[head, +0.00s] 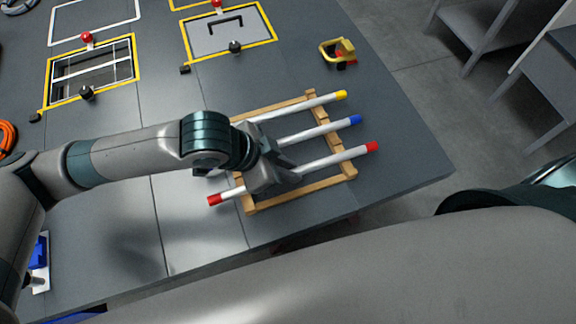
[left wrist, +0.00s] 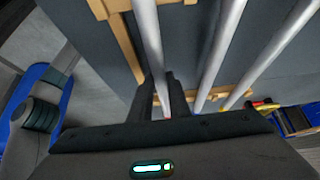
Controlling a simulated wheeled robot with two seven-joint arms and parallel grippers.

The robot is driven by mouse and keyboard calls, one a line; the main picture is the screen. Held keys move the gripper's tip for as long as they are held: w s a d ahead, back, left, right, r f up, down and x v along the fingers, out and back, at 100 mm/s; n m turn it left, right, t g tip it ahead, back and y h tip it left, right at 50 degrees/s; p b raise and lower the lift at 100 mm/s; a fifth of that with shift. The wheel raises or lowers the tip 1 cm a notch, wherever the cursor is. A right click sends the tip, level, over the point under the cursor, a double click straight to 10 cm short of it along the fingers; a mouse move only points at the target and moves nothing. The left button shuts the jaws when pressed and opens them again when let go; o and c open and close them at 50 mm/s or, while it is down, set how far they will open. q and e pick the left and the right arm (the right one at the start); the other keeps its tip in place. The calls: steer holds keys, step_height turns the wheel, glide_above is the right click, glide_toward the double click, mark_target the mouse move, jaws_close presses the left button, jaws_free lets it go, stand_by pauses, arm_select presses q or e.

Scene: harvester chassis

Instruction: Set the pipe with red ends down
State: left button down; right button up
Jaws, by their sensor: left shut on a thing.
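The pipe with red ends (head: 328,160) is the nearest of three white pipes at the wooden rack (head: 312,190). It lies across the rack's near side, with one red end past each end of the rack. My left gripper (head: 282,181) is over the pipe's middle and shut on it. In the left wrist view the pipe (left wrist: 149,35) runs between the two dark fingers (left wrist: 163,95), with a red end just visible beyond. I cannot tell whether the pipe touches the rack's notches. My right gripper is not in view.
The blue-ended pipe (head: 325,130) and yellow-ended pipe (head: 308,105) lie beside it on the rack. A yellow tool (head: 340,52) lies behind on the grey table (head: 405,150). Yellow-framed panels (head: 90,68) are at the back left. The table's right edge is close to the rack.

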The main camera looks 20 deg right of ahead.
arm_select(q)
steer(key=c, duration=1.7)
jaws_free()
steer(key=shift+o, duration=0.2)
steer(key=shift+a+r, duration=0.35)
steer(key=shift+r, duration=0.3)
steer(key=b+v, duration=0.1)
steer(key=v, duration=0.9)
steer(key=shift+a+r, duration=0.2)
steer(key=shift+r, duration=0.1)
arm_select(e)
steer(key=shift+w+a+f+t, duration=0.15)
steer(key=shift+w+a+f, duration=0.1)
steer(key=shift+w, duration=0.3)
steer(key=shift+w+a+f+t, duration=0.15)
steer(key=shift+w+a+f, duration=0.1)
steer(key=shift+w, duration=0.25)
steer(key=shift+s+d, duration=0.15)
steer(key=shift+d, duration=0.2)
